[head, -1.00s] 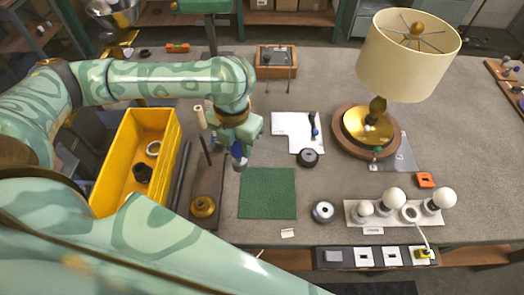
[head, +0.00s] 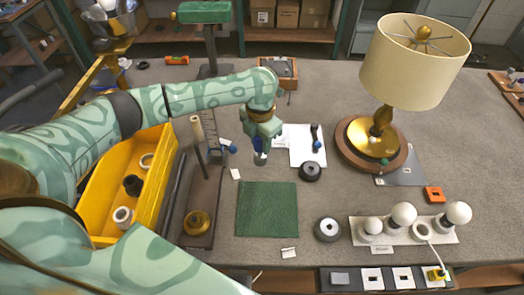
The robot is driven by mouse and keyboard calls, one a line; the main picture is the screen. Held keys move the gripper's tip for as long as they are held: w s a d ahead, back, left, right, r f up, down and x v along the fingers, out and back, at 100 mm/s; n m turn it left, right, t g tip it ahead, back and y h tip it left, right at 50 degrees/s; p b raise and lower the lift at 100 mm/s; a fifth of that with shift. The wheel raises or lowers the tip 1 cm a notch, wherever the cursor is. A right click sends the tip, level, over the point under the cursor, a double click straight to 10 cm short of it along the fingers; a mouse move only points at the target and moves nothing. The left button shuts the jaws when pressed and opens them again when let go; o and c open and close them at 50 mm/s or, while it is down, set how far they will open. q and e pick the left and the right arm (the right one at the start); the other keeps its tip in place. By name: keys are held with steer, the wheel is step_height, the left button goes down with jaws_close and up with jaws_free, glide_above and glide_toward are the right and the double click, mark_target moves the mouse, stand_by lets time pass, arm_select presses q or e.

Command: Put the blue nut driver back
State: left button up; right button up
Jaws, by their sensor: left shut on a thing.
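My left gripper (head: 261,146) is over the bench, between the green mat (head: 267,210) and the wooden tool box (head: 281,67). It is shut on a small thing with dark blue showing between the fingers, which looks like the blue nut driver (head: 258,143). Its lower end looks pale, and most of it is hidden by the fingers. The wooden tool box stands at the back, partly hidden by my arm. Another tool with a dark handle and a blue part (head: 316,140) lies on a white sheet (head: 304,154). My right gripper is not in view.
A brass lamp with a cream shade (head: 416,62) stands at the right. Bulbs on a white strip (head: 385,239) sit at front right. A dark round part (head: 310,172) lies near the sheet.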

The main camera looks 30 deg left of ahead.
mark_target(261, 148)
arm_select(q)
steer(key=shift+w+f, duration=0.25)
steer(key=shift+f, duration=0.1)
steer(key=shift+w+f+b, duration=0.1)
steer(key=shift+f+b, duration=0.55)
steer(key=shift+f, duration=0.85)
steer(key=shift+f, duration=0.15)
steer(key=o, duration=1.1)
steer(key=shift+c, duration=0.2)
step_height(261, 148, up, 12)
steer(key=p, duration=0.4)
steer(key=shift+r, duration=0.2)
